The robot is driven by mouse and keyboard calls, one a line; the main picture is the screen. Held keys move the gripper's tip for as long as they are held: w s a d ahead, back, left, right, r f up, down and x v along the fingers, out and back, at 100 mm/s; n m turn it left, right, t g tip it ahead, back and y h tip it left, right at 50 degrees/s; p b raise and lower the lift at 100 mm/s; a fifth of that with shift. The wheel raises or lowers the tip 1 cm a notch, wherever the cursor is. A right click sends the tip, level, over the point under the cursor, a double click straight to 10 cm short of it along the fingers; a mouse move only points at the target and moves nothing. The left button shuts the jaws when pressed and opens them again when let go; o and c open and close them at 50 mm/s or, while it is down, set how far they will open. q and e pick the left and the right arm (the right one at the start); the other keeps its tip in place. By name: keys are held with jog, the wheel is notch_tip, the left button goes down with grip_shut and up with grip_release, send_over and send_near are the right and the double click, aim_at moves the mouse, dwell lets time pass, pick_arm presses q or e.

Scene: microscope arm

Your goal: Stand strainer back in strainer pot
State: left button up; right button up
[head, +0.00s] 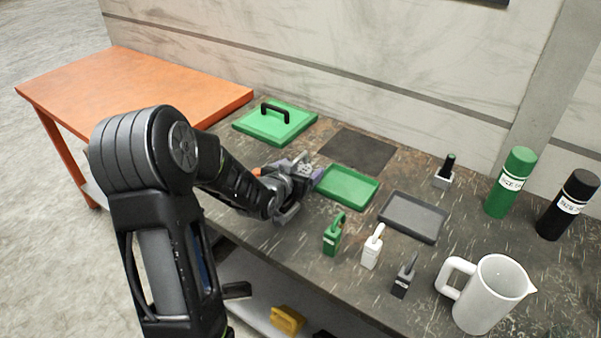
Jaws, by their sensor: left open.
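I cannot pick out the strainer or its pot for sure. Three small pots stand in a row near the table's front edge, each with a handle-like piece rising from it: a green one (333,240), a white one (371,252) and a dark grey one (402,284). A small grey-white holder (443,181) with a dark upright piece (449,163) stands farther back. My left gripper (314,174) is open above the table, at the left end of the green tray (349,187). Its wrist partly hides its fingers, and I see nothing clearly held. My right gripper is out of view.
A grey tray (412,218) lies right of the green tray. A dark mat (357,150) and a green lid-like panel (268,127) with a black handle lie behind. A white jug (490,294), a green bottle (510,184) and a black bottle (567,205) stand at right.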

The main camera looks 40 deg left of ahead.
pick_arm(q)
jog(key=shift+c, duration=0.5)
jog(key=c, duration=1.6)
notch_tip(320, 180, up, 10)
jog(key=shift+b, duration=0.35)
